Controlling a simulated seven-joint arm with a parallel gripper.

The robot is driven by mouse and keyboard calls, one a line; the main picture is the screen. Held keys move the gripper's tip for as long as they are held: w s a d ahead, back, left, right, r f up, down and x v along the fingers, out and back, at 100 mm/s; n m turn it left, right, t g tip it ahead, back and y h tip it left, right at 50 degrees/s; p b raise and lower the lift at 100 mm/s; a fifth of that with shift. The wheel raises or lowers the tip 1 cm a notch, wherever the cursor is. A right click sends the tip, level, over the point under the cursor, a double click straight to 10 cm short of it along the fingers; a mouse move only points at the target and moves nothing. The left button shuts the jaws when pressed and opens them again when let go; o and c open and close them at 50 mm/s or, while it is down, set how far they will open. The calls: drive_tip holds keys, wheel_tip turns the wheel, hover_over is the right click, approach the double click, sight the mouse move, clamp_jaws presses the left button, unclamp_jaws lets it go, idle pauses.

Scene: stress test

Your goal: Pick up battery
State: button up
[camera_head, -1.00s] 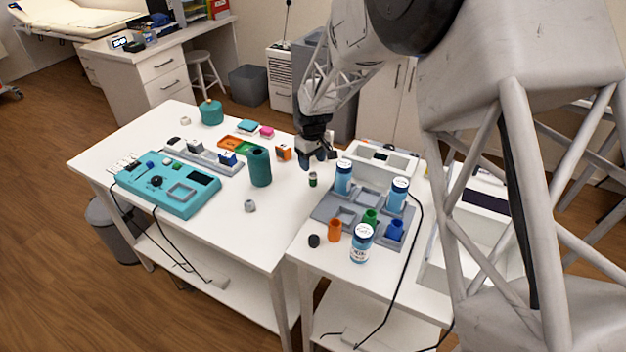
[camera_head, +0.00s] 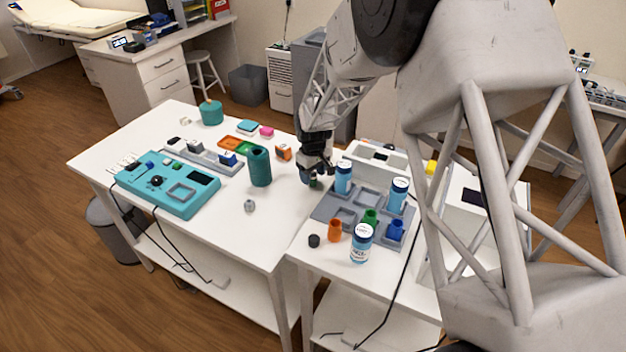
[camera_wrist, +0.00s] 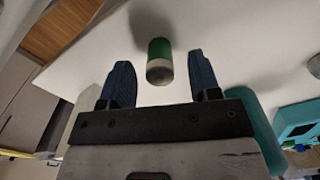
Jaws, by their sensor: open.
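The battery (camera_wrist: 159,62) is a small cylinder, green with a pale metallic end. In the wrist view it stands on the white table between my gripper's two blue fingers, with a gap on each side. My gripper (camera_wrist: 160,83) is open and holds nothing. In the head view my gripper (camera_head: 312,178) is low over the table, left of the grey tray.
The grey tray (camera_head: 345,228) with blue-and-white bottles and coloured cups stands close on the right. A tall teal cylinder (camera_head: 259,167) stands to the left. A teal device (camera_head: 190,203) lies farther left. The white table (camera_head: 200,235) in front is mostly clear.

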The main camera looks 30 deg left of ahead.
sight(313, 174)
drive_tip(key=shift+f, duration=0.4)
drive_tip(key=c, duration=1)
drive_tip(key=shift+r, duration=0.1)
drive_tip(key=shift+r, duration=4.95)
